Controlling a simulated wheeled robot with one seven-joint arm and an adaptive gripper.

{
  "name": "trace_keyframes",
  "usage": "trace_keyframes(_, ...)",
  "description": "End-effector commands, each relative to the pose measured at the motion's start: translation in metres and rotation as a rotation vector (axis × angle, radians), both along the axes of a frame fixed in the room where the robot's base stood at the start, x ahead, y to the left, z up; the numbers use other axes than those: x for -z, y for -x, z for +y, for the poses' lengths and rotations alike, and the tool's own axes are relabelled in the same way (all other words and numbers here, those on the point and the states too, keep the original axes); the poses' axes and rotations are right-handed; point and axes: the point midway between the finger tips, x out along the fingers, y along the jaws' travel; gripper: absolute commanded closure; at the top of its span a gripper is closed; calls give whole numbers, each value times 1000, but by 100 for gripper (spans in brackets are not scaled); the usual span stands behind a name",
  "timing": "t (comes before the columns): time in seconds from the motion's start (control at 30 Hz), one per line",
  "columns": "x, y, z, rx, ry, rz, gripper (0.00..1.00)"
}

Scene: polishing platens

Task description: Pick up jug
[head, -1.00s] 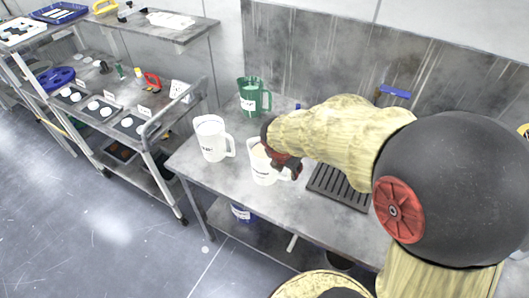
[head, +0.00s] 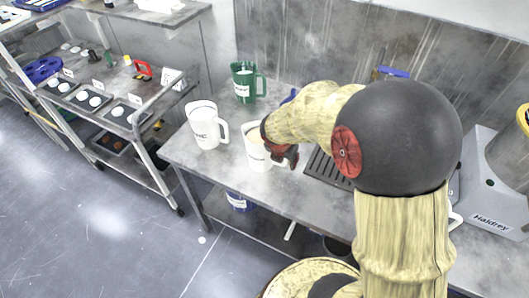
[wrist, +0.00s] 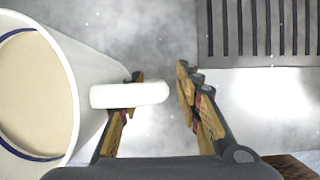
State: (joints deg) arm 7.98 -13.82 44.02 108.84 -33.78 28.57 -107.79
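A white jug (head: 257,153) with dark print stands upright on the grey metal table, filled with something beige. Its large rim (wrist: 72,95) and white handle (wrist: 130,94) show in the wrist view. My gripper (head: 285,157) is at the handle's side of this jug. In the wrist view my gripper (wrist: 158,92) is open, with the handle reaching between its fingers; the left finger is partly hidden by the handle. A second white jug (head: 204,128) stands to the left, and a green jug (head: 243,84) stands behind.
The grey table (head: 205,165) has a dark slotted drain grate (wrist: 262,28) right of the jug. A grey machine (head: 490,190) stands at the far right. A shelf cart (head: 150,112) with small items is left of the table. A blue object (head: 239,202) sits on the lower shelf.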

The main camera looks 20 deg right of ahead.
Motion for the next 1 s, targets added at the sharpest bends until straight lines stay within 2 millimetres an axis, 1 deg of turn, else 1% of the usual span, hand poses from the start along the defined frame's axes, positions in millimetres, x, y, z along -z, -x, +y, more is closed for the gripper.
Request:
trace_keyframes(0.1,-1,0,0,0,0,0,67)
trace_keyframes(0.7,-1,0,0,0,0,0,100)
trace_keyframes(1.0,-1,0,0,0,0,0,100)
